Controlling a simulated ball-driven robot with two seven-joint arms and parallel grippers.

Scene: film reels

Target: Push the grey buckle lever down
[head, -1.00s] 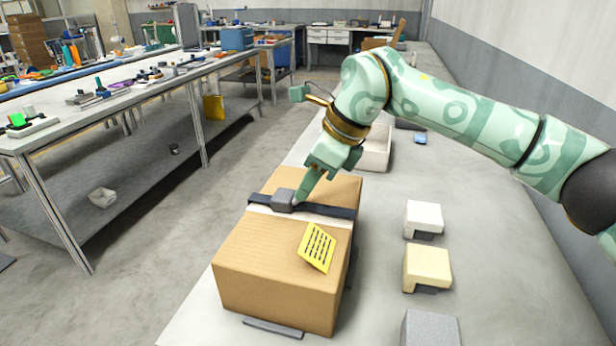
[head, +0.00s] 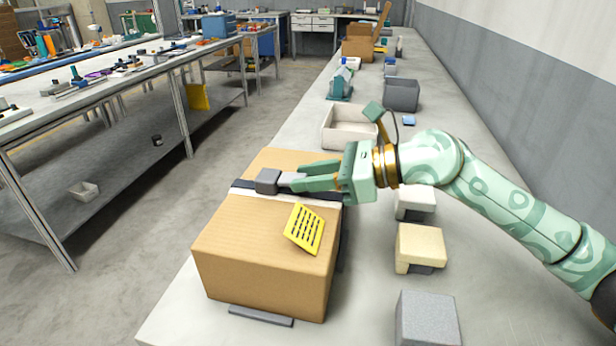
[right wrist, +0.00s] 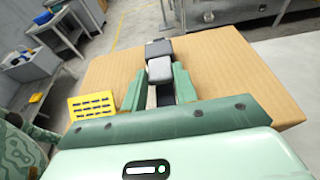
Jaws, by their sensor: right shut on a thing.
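A cardboard box (head: 262,250) stands on the grey bench with a black strap (head: 243,185) across its top. The dark grey buckle (head: 268,181) sits on the strap, and its lighter grey lever (head: 290,180) sticks out to the right toward my gripper. My right gripper (head: 299,183) comes in low from the right, shut on the lever. In the right wrist view, the lever (right wrist: 160,70) lies between the green fingers, with the buckle (right wrist: 158,48) just beyond. The fingers partly hide the lever and strap. My left gripper is not in view.
A yellow slotted card (head: 305,229) lies on the box near the strap. White (head: 415,201), cream (head: 420,245) and grey (head: 427,318) blocks stand to the right, close under my right arm. A pale bin (head: 345,128) stands behind the box.

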